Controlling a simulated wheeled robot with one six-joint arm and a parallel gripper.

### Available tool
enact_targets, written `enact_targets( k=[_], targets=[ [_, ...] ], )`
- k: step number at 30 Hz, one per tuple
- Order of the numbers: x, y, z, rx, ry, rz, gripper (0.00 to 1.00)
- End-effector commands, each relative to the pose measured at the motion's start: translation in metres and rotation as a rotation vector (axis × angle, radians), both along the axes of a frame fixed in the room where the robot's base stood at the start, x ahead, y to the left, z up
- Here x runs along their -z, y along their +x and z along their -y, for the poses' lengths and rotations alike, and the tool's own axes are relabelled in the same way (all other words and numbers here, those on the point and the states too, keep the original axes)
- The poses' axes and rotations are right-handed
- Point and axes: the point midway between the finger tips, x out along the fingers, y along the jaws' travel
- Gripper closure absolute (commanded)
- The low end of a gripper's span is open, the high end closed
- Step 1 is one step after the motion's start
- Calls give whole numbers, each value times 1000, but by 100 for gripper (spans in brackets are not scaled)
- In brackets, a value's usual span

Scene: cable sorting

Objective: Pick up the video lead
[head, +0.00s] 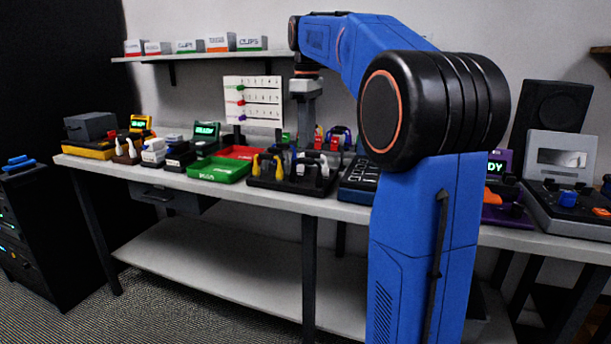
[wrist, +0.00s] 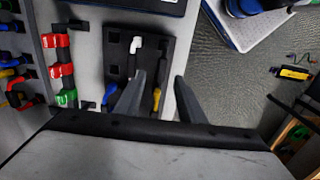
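My gripper (head: 304,128) points down over the back of the bench, behind a black rack (head: 262,181) that holds yellow and pale plugs. The black rack (wrist: 152,60) lies beyond the fingers there, holding a white plug (wrist: 135,44), a yellow plug (wrist: 156,98) and a blue plug (wrist: 110,93) partly behind the left finger. No label shows which lead is the video lead, so I cannot tell it apart.
Red plugs (wrist: 55,40) and a green plug (wrist: 66,98) stand left of the rack in the wrist view. A green tray (head: 219,170) and a red tray (head: 242,152) sit left of the rack. A white chart board (head: 262,98) stands behind. Floor shows past the bench edge.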

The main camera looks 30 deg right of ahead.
Motion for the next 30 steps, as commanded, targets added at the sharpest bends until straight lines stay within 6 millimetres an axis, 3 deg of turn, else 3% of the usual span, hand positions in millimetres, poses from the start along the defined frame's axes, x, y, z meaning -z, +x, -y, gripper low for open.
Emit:
enact_targets(
  k=[3,11,21,30],
  targets=[
    [17,0,0,0,1,-2,64],
    [33,0,-1,0,0,-1,64],
    [74,-1,-4,0,0,-1,64],
    [79,-1,-4,0,-1,1,64]
  ],
)
